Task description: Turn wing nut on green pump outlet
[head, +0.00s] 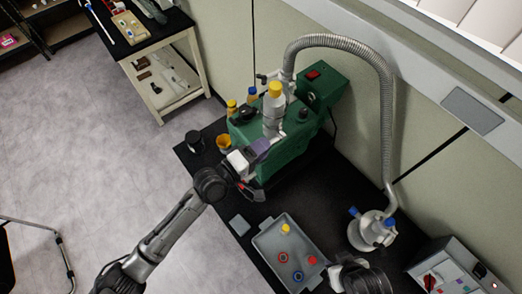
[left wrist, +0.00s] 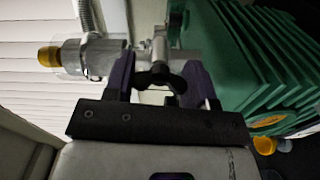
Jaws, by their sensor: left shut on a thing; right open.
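The green pump (head: 292,152) stands on the black bench and fills the right of the left wrist view (left wrist: 235,50). Its silver outlet fitting (head: 272,112) rises from the top with a yellow-capped piece. In the left wrist view the outlet pipe (left wrist: 105,48) runs sideways to a yellow cap (left wrist: 47,57). The dark wing nut (left wrist: 160,78) sits on the clamp there, between the purple fingers of my left gripper (left wrist: 160,85). My left gripper (head: 259,150) is shut on it; in the head view the gripper hides the nut. My right gripper (head: 358,277) is open at the bottom edge.
A grey ribbed hose (head: 386,100) arches from the pump to a metal trap (head: 372,231) with blue knobs. A grey tray (head: 262,243) holds rings and a yellow cap. An orange cup (head: 223,142) and a black cup (head: 194,141) stand left of the pump.

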